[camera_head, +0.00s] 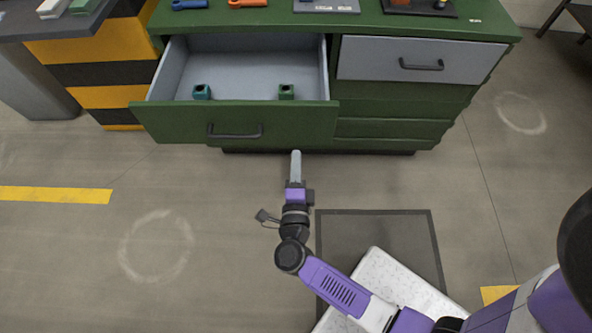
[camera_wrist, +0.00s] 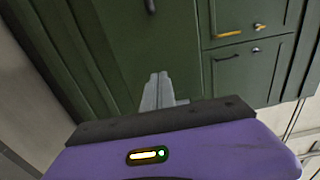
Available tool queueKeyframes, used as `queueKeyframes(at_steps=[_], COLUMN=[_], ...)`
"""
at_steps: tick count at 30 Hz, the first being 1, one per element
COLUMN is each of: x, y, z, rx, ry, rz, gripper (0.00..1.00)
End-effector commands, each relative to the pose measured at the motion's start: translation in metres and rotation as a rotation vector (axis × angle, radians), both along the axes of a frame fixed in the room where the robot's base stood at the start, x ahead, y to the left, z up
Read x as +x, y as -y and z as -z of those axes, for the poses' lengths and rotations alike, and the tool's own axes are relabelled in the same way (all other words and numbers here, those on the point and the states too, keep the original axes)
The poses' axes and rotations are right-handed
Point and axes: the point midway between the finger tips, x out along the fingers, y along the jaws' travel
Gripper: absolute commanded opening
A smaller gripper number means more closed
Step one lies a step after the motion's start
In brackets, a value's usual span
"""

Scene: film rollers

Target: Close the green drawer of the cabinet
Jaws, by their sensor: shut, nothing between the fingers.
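The green drawer (camera_head: 172,123) of the green cabinet (camera_head: 423,25) is pulled out towards me, with a dark bar handle (camera_head: 235,132) on its front. Two small green-teal blocks, one on the left (camera_head: 202,92) and one on the right (camera_head: 286,92), sit inside it on the grey floor. My gripper (camera_head: 296,154) is shut and empty. In the head view its tip is just below the lower edge of the drawer front, right of the handle. In the wrist view the shut fingers (camera_wrist: 157,88) point towards green cabinet surfaces. I cannot tell whether they touch.
A grey-fronted drawer (camera_head: 385,60) right of the open one is closed. Small tools and trays lie on the cabinet top. A yellow-and-black striped unit (camera_head: 95,72) stands at the left. The floor in front is clear, with a dark mat (camera_head: 400,228) near my base.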

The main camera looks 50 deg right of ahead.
Motion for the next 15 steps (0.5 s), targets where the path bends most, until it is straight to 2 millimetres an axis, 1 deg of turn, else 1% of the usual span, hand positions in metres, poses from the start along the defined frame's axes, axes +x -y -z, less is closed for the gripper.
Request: queueKeyframes(at_steps=[1,3,9,15], x=[0.007,0.016,0.036,0.047], y=[0.009,0.020,0.046,0.061], z=[-0.002,-0.001,-0.001,-0.001], rx=[-0.002,-0.002,-0.002,-0.001], ry=[0.003,0.001,0.001,0.001], rz=[0.003,0.001,0.001,0.001], gripper=[0.00,0.00,0.00,0.00])
